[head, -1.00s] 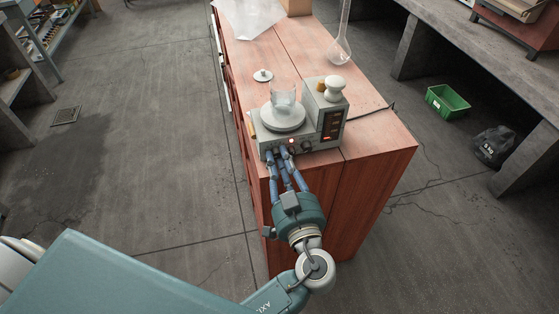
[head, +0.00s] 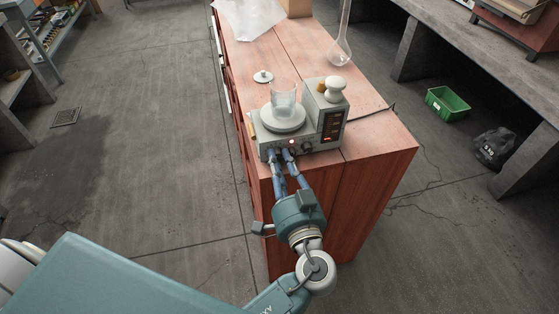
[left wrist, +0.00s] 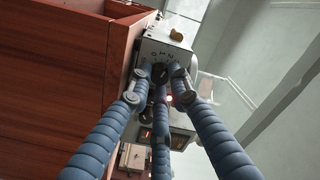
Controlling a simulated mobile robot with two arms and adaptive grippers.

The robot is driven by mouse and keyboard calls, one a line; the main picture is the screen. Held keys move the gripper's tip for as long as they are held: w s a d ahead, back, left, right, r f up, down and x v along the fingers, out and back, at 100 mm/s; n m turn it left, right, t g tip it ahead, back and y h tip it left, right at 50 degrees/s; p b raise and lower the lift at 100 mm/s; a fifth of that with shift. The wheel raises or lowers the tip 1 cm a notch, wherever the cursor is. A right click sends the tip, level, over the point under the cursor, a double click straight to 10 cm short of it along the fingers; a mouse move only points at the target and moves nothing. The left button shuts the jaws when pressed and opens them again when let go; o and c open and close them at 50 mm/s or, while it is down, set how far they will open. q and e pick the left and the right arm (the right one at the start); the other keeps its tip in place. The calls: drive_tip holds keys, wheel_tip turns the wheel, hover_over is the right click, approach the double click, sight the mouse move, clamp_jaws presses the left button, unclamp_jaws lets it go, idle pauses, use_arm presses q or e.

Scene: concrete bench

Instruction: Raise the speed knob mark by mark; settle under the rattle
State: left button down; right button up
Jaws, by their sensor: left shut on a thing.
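A grey stirrer unit (head: 270,138) with a round pale plate (head: 284,118) stands near the front end of the wooden cabinet. A clear glass vessel (head: 284,101) sits on the plate. A red light and a dark display (head: 332,124) show on the unit. My left gripper (head: 283,153) reaches its blue ribbed fingers to the front panel. In the left wrist view the gripper (left wrist: 161,72) has its fingers closed around a dark knob (left wrist: 159,74) with marks around it. The knob's pointer is hard to read. My right gripper is not in view.
A white-topped bottle (head: 335,89) and a brown cork stand on the unit's raised part. A small white dish (head: 263,77) and a long-necked flask (head: 341,48) are farther back on the wooden top (head: 376,135). A cable runs off to the right.

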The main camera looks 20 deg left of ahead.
use_arm(q)
drive_tip(key=shift+r, duration=0.25)
drive_tip(key=c, duration=1.6)
unclamp_jaws()
drive_tip(key=shift+d, duration=0.1)
drive_tip(key=shift+f, duration=0.15)
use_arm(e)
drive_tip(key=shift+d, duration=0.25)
